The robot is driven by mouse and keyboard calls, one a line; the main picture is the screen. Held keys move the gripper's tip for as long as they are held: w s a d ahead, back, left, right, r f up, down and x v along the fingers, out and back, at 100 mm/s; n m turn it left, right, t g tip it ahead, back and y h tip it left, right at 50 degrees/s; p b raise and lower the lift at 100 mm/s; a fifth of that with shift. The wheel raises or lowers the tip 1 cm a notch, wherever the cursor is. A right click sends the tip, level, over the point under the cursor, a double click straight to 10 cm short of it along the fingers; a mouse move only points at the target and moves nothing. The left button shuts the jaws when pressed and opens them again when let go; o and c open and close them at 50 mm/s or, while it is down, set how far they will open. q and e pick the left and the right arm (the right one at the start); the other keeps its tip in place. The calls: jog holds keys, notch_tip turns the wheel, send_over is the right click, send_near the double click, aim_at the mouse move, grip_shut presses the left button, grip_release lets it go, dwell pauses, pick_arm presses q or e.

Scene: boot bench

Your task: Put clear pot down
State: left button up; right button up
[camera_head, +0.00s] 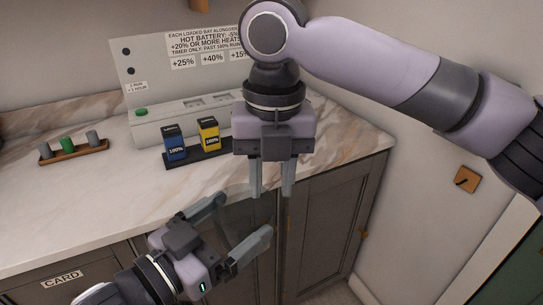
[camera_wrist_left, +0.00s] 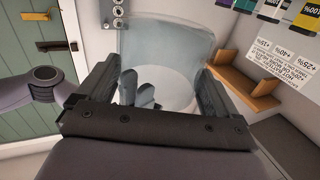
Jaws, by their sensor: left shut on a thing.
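The clear pot (camera_wrist_left: 165,48) shows in the left wrist view as a large see-through round vessel between my left gripper's fingers. Small grey shapes show inside or through it; I cannot tell which. In the head view the pot is barely visible. My left gripper (camera_head: 243,214) is in front of the counter's front edge, shut on the pot, its fingers spread wide. My right gripper (camera_head: 271,188) hangs higher, fingers down, in front of the counter's right part. Its fingers are apart and nothing shows between them.
The marble counter (camera_head: 95,205) has clear room at its left front. A wooden tray (camera_head: 75,153) holds grey and green pegs. A blue battery (camera_head: 175,143) and a yellow battery (camera_head: 209,135) stand in a dark base before a white panel (camera_head: 150,75). Cabinets (camera_head: 325,215) are below.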

aim_at(269, 220)
notch_tip(269, 220, down, 8)
jog(key=shift+a+f, duration=0.1)
jog(key=shift+f, duration=0.05)
dwell(0.3)
grip_shut()
pick_arm(q)
jog(key=o, duration=0.8)
jog(key=shift+r, duration=0.1)
